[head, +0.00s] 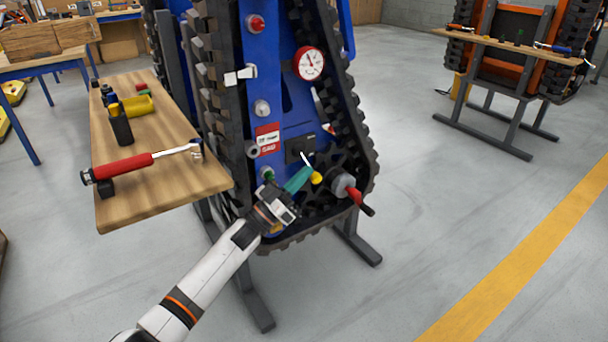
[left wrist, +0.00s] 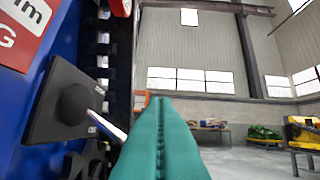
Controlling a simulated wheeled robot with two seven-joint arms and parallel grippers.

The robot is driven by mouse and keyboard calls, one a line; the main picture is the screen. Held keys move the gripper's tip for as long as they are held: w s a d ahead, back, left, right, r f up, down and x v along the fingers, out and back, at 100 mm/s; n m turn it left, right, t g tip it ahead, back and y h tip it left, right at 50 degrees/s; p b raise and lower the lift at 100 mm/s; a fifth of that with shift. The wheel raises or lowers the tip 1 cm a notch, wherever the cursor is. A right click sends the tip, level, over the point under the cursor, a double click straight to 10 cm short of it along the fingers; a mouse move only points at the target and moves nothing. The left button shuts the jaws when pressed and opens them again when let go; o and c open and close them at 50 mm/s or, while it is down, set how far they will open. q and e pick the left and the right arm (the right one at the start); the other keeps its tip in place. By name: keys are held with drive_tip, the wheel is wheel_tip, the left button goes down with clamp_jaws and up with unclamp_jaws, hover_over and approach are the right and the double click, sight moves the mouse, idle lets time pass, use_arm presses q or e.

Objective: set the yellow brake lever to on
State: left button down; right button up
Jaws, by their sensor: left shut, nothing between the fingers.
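The yellow-tipped lever (head: 316,178) is on the blue face of the tracked carrier, below a small black plate (head: 300,148). Its pale rod slants down and right to the yellow knob. In the left wrist view, the black plate (left wrist: 68,100) has a round hub and the rod (left wrist: 105,125) runs from it to behind my fingers, which hide the yellow end. My left gripper (head: 299,178), with teal fingers, is shut and empty just left of the yellow knob; I cannot tell whether it touches. The fingers fill the middle of the left wrist view (left wrist: 160,125). My right gripper is not in view.
A red-handled crank (head: 352,192) sticks out to the right of the lever. A gauge (head: 309,63) and knobs are above. A wooden shelf (head: 150,195) with a red-handled wrench (head: 125,167) is at left.

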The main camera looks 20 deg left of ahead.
use_arm(q)
drive_tip(key=v, duration=1.1)
drive_tip(key=shift+p, duration=0.3)
